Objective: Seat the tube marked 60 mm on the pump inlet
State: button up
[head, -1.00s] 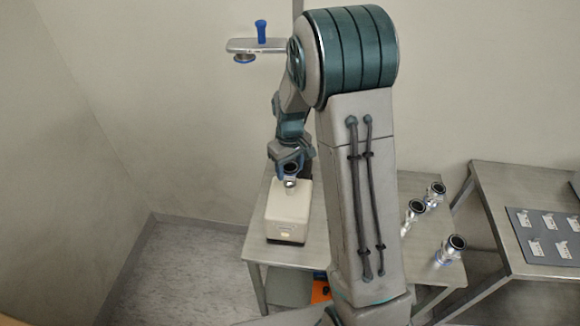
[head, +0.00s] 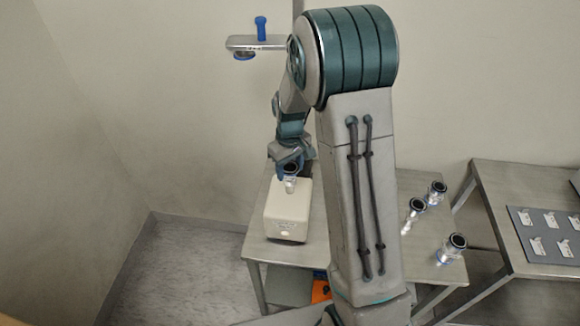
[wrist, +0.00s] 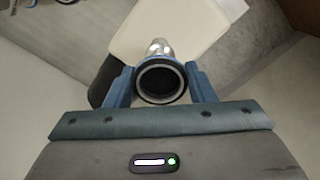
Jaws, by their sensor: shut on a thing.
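A short silver metal tube with a black-rimmed open mouth (wrist: 160,80) is held upright between the blue fingers of my gripper (wrist: 159,88). In the head view my gripper (head: 289,160) and the tube (head: 290,184) are over the back part of the cream pump box (head: 288,212). The pump also shows beyond the tube in the wrist view (wrist: 190,25). The pump inlet is hidden beneath the tube, so I cannot tell whether they touch. No 60 mm marking is legible.
Three similar silver fittings stand on the right of the metal table: front (head: 452,248), middle (head: 412,213) and back (head: 436,192). A side table (head: 530,178) holds a grey board with white labels (head: 545,236).

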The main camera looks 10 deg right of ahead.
jog(key=shift+f, duration=0.1)
dwell(0.3)
jog(key=o, duration=1.1)
notch_tip(320, 180, up, 14)
jog(key=shift+f+b, duration=0.1)
jog(key=shift+b, duration=0.7)
jog(key=s+m+t, duration=0.1)
jog(key=s, duration=0.6)
jog(key=s+r+m+t, duration=0.1)
jog(key=s+m, duration=0.1)
jog(key=s, duration=0.6)
jog(key=s+m+t, duration=0.1)
jog(key=s, duration=0.7)
jog(key=shift+s+r+m, duration=0.1)
jog(key=shift+r+m, duration=0.2)
jog(key=shift+r, duration=0.05)
